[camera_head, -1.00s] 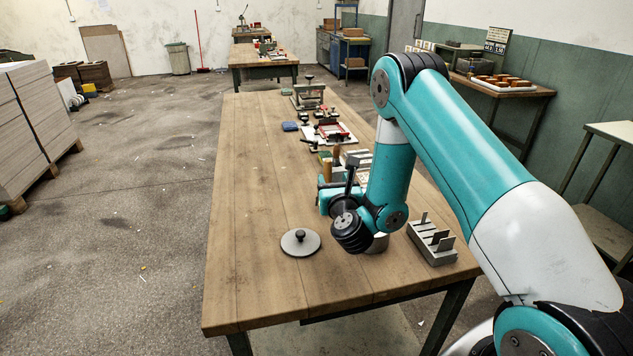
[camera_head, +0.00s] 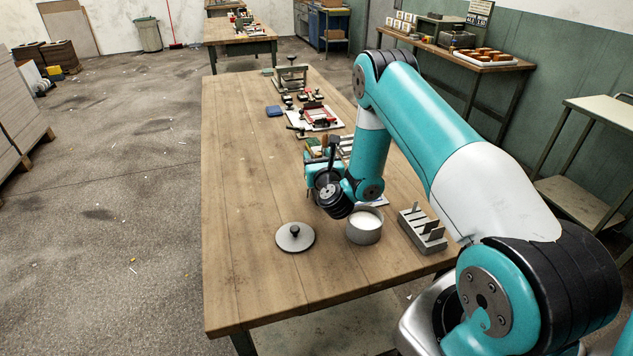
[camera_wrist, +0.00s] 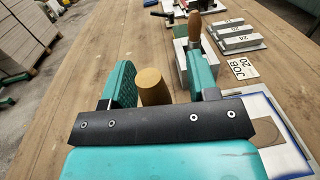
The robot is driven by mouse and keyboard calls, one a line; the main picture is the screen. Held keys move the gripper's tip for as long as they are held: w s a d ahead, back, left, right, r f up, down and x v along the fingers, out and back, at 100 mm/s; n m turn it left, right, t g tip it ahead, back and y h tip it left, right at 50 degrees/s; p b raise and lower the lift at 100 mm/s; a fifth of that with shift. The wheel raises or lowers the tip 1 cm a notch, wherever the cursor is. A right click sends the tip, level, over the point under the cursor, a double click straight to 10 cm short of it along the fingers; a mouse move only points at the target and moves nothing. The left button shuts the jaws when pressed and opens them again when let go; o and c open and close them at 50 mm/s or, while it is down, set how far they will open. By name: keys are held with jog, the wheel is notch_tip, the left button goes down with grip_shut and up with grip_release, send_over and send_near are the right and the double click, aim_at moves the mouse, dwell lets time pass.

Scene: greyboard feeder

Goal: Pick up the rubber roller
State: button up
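In the wrist view, my gripper (camera_wrist: 160,80) has its two teal fingers apart, with an upright round wooden handle end (camera_wrist: 152,84) between them. A gap shows between the handle and the right finger. The rest of this piece is hidden below the black gripper bar, so I cannot tell for sure that it is the rubber roller. A second wooden handle (camera_wrist: 194,35) stands by grey blocks just beyond the right finger. In the head view, my gripper is low over the middle of the workbench (camera_head: 235,200), mostly hidden behind my wrist.
A round grey lid (camera_head: 295,238), an open pot with white contents (camera_head: 365,229) and a slotted grey block (camera_head: 424,232) stand nearer on the bench. A red-framed jig (camera_head: 316,117) and a blue block (camera_head: 274,112) lie farther back. The bench's left side is clear.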

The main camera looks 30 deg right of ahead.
jog(key=shift+a, duration=0.15)
grip_shut()
